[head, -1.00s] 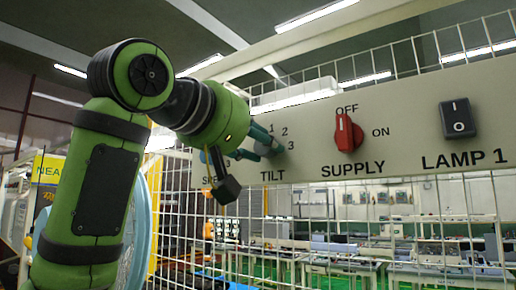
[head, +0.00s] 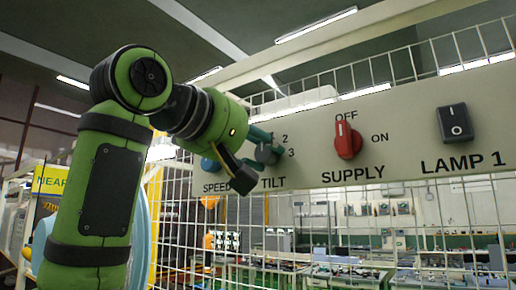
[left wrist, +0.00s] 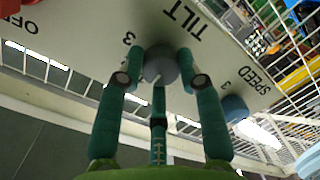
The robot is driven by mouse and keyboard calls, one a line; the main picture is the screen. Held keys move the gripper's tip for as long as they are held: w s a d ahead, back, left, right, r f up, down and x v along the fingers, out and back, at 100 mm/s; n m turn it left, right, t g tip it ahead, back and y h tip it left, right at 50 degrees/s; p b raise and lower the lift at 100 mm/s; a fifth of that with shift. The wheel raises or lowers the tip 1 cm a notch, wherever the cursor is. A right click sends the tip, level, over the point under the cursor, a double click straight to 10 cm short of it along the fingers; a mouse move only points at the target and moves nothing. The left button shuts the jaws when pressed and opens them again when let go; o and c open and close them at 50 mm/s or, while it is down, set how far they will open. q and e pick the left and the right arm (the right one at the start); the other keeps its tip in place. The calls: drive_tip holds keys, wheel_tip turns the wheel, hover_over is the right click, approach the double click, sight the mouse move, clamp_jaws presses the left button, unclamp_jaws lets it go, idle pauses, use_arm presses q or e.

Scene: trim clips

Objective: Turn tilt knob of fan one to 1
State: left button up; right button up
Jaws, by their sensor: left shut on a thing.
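The grey tilt knob (head: 267,154) sits on the pale control panel (head: 408,135) above the word TILT, with 2 and 3 readable beside it. My left gripper (head: 264,146) reaches it from the left, and its wrist hides part of the knob's surroundings. In the left wrist view, the teal fingers of the left gripper (left wrist: 161,72) are on opposite sides of the round grey knob (left wrist: 160,64), shut on it. A thin pale line shows on the knob, but which number it points at I cannot tell. My right gripper is not in view.
The blue speed knob (head: 209,164) is close to the left of my gripper. The red supply switch (head: 347,140) and black lamp 1 rocker (head: 456,123) are to the right. A white wire grid (head: 320,215) stands behind and below the panel.

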use_arm(q)
drive_tip(key=shift+r, duration=0.2)
drive_tip(key=o, duration=0.9)
drive_tip(key=shift+o, duration=1.2)
drive_tip(key=shift+f, duration=0.1)
drive_tip(key=shift+w+d+f, duration=0.1)
drive_tip(key=shift+w, duration=0.1)
drive_tip(key=v, duration=1.2)
